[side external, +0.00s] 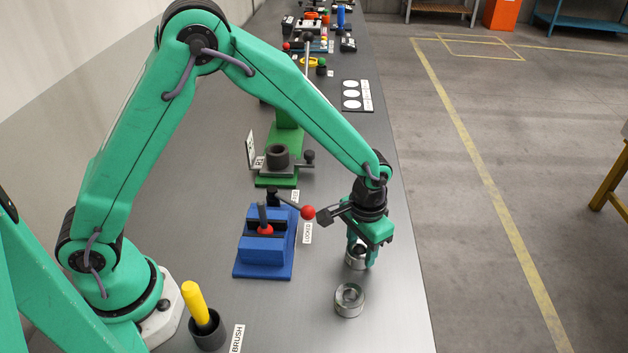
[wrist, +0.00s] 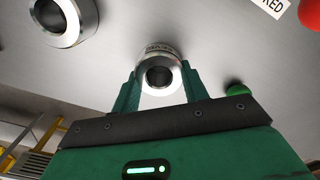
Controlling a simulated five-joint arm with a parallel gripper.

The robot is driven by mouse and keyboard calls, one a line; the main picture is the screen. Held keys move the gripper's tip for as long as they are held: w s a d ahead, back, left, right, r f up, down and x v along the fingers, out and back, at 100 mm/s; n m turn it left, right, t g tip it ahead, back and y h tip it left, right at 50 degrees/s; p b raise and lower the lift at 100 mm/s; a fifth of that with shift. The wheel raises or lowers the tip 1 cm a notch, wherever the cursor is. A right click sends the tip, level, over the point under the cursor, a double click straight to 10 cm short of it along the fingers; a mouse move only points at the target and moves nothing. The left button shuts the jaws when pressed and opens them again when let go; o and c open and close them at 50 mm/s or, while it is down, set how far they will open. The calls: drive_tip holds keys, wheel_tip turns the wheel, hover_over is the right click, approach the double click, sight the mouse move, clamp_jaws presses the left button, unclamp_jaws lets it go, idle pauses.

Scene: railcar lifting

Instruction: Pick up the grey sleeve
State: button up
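Two short metallic grey sleeves stand on the bench near its right edge. One sleeve (side external: 356,260) is between the fingers of my gripper (side external: 362,258) and partly hidden by them in the side view. In the wrist view this sleeve (wrist: 160,62) has dark lettering on its outer wall and a dark bore, with the fingers (wrist: 160,84) on either side, close against it. I cannot tell whether they press on it. The other sleeve (side external: 349,300) stands nearer the side camera, and shows at the top left of the wrist view (wrist: 65,18).
A blue fixture (side external: 265,250) with a red-knobbed lever (side external: 308,212) and a "LOCKED" label (side external: 307,233) is left of my gripper. A green stand (side external: 278,175) is behind it. A black cup (side external: 208,330) holds a yellow-handled brush (side external: 195,302). Bench between cup and sleeves is clear.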

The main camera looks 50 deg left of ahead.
drive_tip(key=c, duration=0.4)
drive_tip(key=shift+r, duration=0.1)
drive_tip(key=shift+r, duration=0.45)
wheel_tip(320, 180, up, 3)
drive_tip(key=shift+r, duration=0.15)
drive_tip(key=s+d+r, duration=0.2)
drive_tip(key=s, duration=0.1)
drive_tip(key=s+d+r, duration=0.2)
drive_tip(key=s, duration=0.1)
drive_tip(key=s+d+r, duration=0.2)
drive_tip(key=s, duration=0.1)
drive_tip(key=shift+s+d+r, duration=0.25)
drive_tip(key=shift+d+r, duration=0.05)
drive_tip(key=shift+d, duration=0.1)
